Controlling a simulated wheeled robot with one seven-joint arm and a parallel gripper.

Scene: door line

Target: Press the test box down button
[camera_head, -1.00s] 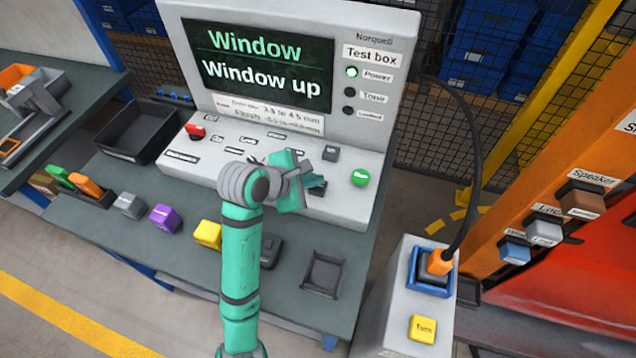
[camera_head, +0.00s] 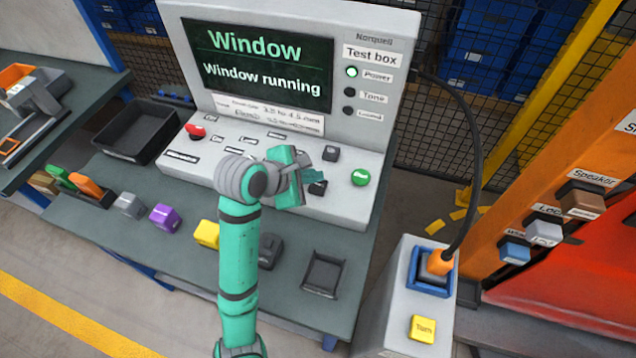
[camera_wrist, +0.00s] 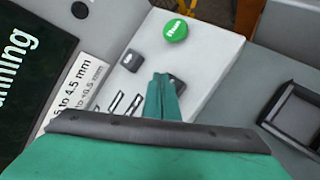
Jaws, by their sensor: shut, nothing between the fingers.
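The test box (camera_head: 385,60) is a pale console. Its screen (camera_head: 262,65) reads "Window" and "Window running". Two dark square buttons sit on the right of its sloped panel: an upper one (camera_head: 330,153) and a lower one (camera_head: 317,188), also in the wrist view (camera_wrist: 131,60) (camera_wrist: 179,86). I cannot read a "down" label on either. My gripper (camera_wrist: 162,80) is shut and empty, its tips at the lower dark button and partly covering it. I cannot tell whether they touch it. In the head view my gripper (camera_head: 303,185) hides part of the panel.
A round green button (camera_head: 361,177) and a red button (camera_head: 195,131) are on the same panel. Coloured blocks, including a purple one (camera_head: 165,216) and a yellow one (camera_head: 207,234), lie on the bench in front. A black cable (camera_head: 478,150) hangs at right.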

